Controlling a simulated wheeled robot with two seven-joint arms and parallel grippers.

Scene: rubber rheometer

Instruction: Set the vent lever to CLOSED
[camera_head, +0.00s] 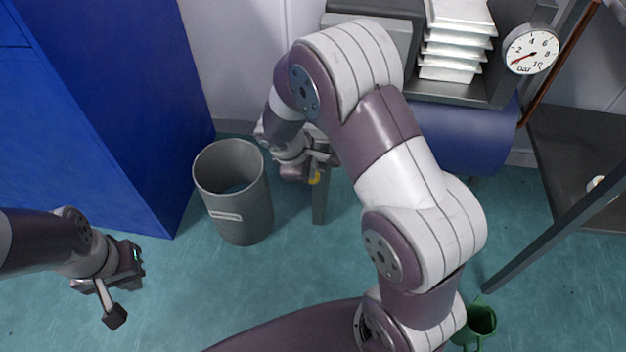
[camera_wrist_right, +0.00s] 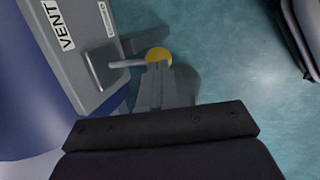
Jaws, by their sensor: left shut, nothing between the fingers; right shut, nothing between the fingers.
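The vent lever (camera_wrist_right: 128,63) is a grey rod with a yellow ball knob (camera_wrist_right: 158,55). It sticks out to the right from a grey panel in the right wrist view. The panel carries a VENT label (camera_wrist_right: 58,24) and a smaller label (camera_wrist_right: 106,19) whose lettering is hard to read. My right gripper (camera_wrist_right: 157,70) is shut and empty, its fingertips right at the knob; I cannot tell whether they touch. In the head view the yellow knob (camera_head: 315,177) shows beside my right gripper (camera_head: 322,160), partly behind my arm. My left gripper (camera_head: 115,314) is shut and empty, over the floor at left.
A grey bin (camera_head: 240,210) stands on the floor left of my right gripper. A blue cabinet (camera_head: 90,100) fills the upper left. A green watering can (camera_head: 480,320) is lower right.

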